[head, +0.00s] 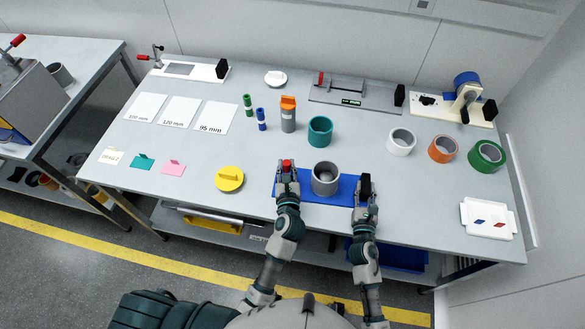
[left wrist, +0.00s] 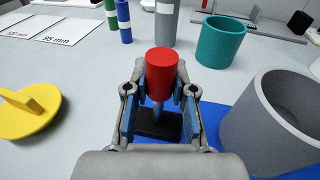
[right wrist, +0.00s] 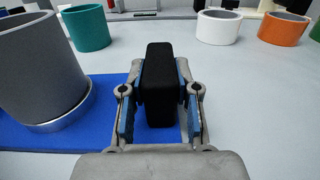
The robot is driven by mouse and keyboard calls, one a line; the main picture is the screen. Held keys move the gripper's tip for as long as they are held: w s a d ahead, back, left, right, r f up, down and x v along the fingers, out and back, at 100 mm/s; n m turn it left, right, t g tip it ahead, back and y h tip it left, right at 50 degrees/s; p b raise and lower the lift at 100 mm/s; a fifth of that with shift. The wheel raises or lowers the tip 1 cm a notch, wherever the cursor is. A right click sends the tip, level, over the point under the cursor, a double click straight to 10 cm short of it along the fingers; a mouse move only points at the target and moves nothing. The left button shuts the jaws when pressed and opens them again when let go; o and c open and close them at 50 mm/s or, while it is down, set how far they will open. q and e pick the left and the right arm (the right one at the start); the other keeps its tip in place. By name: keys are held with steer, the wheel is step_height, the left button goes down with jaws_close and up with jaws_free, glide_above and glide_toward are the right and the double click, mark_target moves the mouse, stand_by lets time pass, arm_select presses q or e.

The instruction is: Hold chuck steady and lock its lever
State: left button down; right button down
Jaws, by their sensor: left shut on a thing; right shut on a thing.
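The chuck is a blue base plate (head: 333,187) near the table's front edge. A grey cylinder (head: 325,178) stands upright on it; it also shows in the left wrist view (left wrist: 270,122) and the right wrist view (right wrist: 40,70). My left gripper (head: 287,173) is shut on the red-topped lever (left wrist: 162,75), which stands about upright at the plate's left end. My right gripper (head: 366,192) is shut on a black upright block (right wrist: 161,82) at the plate's right end. The feet of the lever and block are partly hidden by my fingers.
A yellow disc with a handle (head: 229,178) lies left of the plate. A teal ring (head: 320,131) stands behind it, near a grey bottle with an orange top (head: 288,114). White, orange and green rings and a white tray (head: 490,220) are to the right.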

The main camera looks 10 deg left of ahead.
arm_select(q)
steer(key=a+n, duration=0.1)
steer(key=a+n+h, duration=0.1)
steer(key=n, duration=0.1)
steer(key=shift+s+a+f+g, duration=0.1)
steer(key=shift+a+f+g, duration=0.1)
steer(key=shift+f+g, duration=0.15)
arm_select(e)
steer(key=shift+f, duration=0.35)
arm_select(q)
steer(key=shift+s+a+f+n+h, duration=0.1)
steer(key=shift+a+f+n+h, duration=0.3)
steer(key=shift+a+n, duration=0.55)
steer(key=shift+d+f+n, duration=0.1)
steer(key=shift+d+n, duration=0.05)
steer(key=shift+n, duration=0.1)
steer(key=c, duration=1.2)
jaws_free()
